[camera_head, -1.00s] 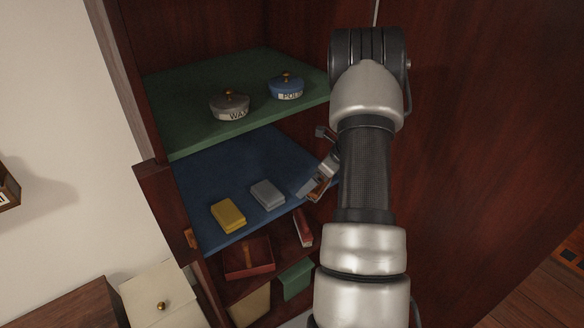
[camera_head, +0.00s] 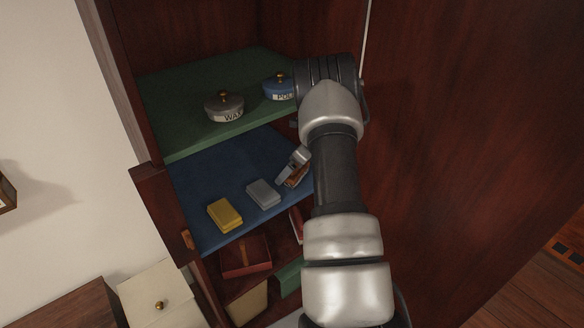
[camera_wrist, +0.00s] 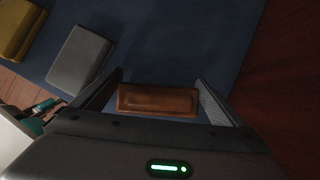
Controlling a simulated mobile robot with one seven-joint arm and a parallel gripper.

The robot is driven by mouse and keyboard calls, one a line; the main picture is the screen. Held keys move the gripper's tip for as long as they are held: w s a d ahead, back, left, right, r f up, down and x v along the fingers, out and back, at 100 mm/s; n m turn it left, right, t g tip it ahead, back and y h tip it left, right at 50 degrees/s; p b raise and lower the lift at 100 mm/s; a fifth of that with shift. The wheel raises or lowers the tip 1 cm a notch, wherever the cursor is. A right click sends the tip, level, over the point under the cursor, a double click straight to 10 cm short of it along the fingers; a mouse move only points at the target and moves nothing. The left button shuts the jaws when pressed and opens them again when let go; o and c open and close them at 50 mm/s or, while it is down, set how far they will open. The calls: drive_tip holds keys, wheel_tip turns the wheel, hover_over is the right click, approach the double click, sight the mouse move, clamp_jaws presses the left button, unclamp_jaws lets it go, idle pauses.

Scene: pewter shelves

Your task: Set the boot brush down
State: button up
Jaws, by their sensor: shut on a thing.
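My gripper (camera_wrist: 160,92) is shut on the boot brush, a brown wooden block that lies between the two fingers in the wrist view (camera_wrist: 158,101). In the head view the brush (camera_head: 297,176) shows as a small brown piece at my gripper (camera_head: 287,179), over the right part of the blue shelf (camera_head: 210,173). I cannot tell whether the brush touches the shelf. A grey block (camera_head: 263,193) and a yellow block (camera_head: 225,214) lie on this shelf to the left of the brush. My forearm hides the shelf's right end.
The green shelf (camera_head: 180,120) above holds a grey wax tin (camera_head: 224,108) and a blue polish tin (camera_head: 277,88). A dark red cabinet wall (camera_head: 450,150) stands close on the right. A red tray (camera_head: 246,262) lies below the blue shelf. Blue shelf surface behind the blocks is clear.

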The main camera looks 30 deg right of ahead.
drive_tip(key=shift+f, duration=0.15)
drive_tip(key=o, duration=0.8)
drive_tip(key=shift+c, duration=0.2)
drive_tip(key=shift+s+d+r, duration=0.1)
drive_tip(key=shift+r, duration=0.4)
drive_tip(key=v, duration=0.7)
